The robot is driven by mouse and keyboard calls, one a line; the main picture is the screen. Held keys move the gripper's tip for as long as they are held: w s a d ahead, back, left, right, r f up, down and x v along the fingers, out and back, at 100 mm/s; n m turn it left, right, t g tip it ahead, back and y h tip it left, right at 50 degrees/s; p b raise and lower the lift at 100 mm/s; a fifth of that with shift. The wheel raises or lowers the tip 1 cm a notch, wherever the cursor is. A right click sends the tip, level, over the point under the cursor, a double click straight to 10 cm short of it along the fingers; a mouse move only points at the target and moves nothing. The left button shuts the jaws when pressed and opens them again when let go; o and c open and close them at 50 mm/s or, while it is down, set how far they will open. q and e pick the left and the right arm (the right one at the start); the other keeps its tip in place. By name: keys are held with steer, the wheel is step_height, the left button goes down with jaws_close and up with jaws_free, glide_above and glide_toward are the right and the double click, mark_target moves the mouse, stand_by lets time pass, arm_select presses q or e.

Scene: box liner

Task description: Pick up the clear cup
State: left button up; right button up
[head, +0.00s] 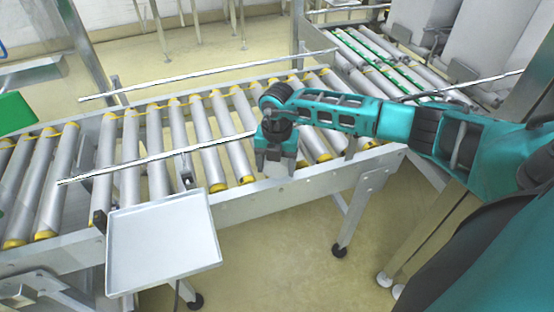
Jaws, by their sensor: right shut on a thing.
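My right gripper (276,162) hangs over the front rail of the roller conveyor, pointing down, with its arm coming in from the right. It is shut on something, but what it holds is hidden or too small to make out. A clear cup cannot be made out in the head view. My left gripper is not in view.
The roller conveyor (178,130) runs across the middle, with thin guide rods above it. An empty grey tray (160,245) is fixed at its front. A green object (12,112) is at the left edge. Another roller section (385,65) is at the back right.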

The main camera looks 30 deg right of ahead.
steer(key=shift+c, duration=0.7)
steer(key=shift+r, duration=0.1)
